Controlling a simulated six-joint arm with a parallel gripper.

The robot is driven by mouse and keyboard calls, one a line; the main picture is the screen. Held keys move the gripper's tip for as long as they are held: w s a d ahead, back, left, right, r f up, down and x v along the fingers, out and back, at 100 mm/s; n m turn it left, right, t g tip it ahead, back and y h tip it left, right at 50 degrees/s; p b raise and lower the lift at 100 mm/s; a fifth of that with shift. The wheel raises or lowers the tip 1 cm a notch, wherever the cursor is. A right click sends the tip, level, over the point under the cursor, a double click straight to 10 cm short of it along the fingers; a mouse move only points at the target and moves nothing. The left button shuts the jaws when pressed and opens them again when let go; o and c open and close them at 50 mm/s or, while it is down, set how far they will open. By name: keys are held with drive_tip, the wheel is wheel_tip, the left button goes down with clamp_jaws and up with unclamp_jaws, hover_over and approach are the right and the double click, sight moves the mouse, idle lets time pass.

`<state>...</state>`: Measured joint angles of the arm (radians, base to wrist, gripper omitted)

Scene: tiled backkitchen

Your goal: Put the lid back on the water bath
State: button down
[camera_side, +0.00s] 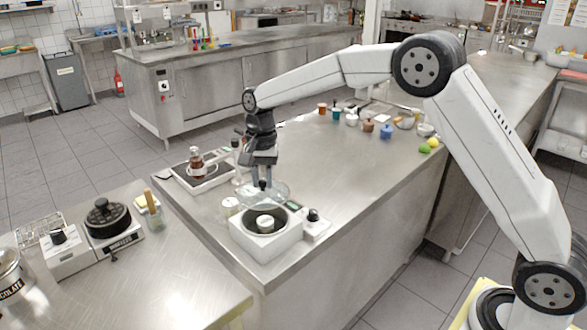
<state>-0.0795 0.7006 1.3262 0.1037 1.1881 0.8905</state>
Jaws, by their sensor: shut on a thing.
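The water bath (267,247) is a white box near the front corner of the steel counter. Its dark round well is uncovered and has a small pale vessel inside. A clear, round lid (276,193) hangs over the back edge of the bath, above the well's far side. My gripper (262,182) points down and is shut on the lid's knob at its middle. The lid looks about level and apart from the bath. The exact gap below it is hard to tell, and the fingers partly hide the knob.
A white appliance with a reddish-brown bottle (196,162) stands left of my gripper. A small white jar (230,207) is close to the bath's left side. A dark-knobbed control (314,218) sits at its right. The counter between is clear.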

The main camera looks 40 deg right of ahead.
drive_tip(key=shift+f, duration=0.15)
drive_tip(key=shift+f, duration=3.05)
drive_tip(key=shift+f, duration=0.2)
idle(0.4)
unclamp_jaws()
idle(0.5)
drive_tip(key=shift+r, duration=0.15)
drive_tip(key=shift+r, duration=3.35)
